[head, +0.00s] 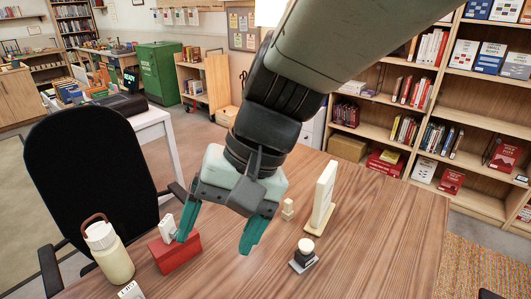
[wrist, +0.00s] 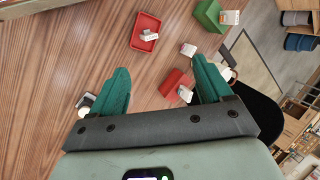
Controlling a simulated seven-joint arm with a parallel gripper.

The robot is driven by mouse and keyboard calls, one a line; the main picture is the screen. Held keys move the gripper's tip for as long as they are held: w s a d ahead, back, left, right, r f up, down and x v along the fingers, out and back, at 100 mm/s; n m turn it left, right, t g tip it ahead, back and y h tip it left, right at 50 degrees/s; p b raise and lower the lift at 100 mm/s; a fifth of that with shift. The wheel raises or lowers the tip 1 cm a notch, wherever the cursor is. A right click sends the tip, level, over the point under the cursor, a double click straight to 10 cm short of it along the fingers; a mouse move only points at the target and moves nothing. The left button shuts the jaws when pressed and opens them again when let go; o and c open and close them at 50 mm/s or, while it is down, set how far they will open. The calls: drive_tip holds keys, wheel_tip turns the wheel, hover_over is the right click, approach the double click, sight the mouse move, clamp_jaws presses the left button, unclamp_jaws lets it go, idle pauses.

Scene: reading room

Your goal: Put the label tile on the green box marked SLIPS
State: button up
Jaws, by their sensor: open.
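In the wrist view a green box (wrist: 208,15) stands at the top right, with a small white piece (wrist: 229,17) at its right side. A red tray (wrist: 137,42) holds a whitish tile (wrist: 149,36). A white block (wrist: 188,49) lies between the green and red boxes; in the head view its letters look like "LIPS" (head: 130,291), cut by the frame edge. I cannot tell which piece is the label tile.
A cream bottle (head: 108,255) stands left of the red box. A black-based stamp (head: 303,258), a small cream piece (head: 288,209) and an upright white panel (head: 324,192) stand to the right. A black chair (head: 90,170) is at the desk's left edge. The desk's right side is clear.

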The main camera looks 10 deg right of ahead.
drive_tip(key=s+d+r+t+h, duration=0.1)
drive_tip(key=d+r+t+h, duration=0.3)
drive_tip(key=d, duration=0.9)
wheel_tip(320, 180, up, 4)
drive_tip(key=t, duration=0.2)
drive_tip(key=shift+s+d+f+t+h, duration=0.15)
drive_tip(key=shift+s+d+t+h, duration=0.15)
drive_tip(key=shift+s+t+h, duration=0.1)
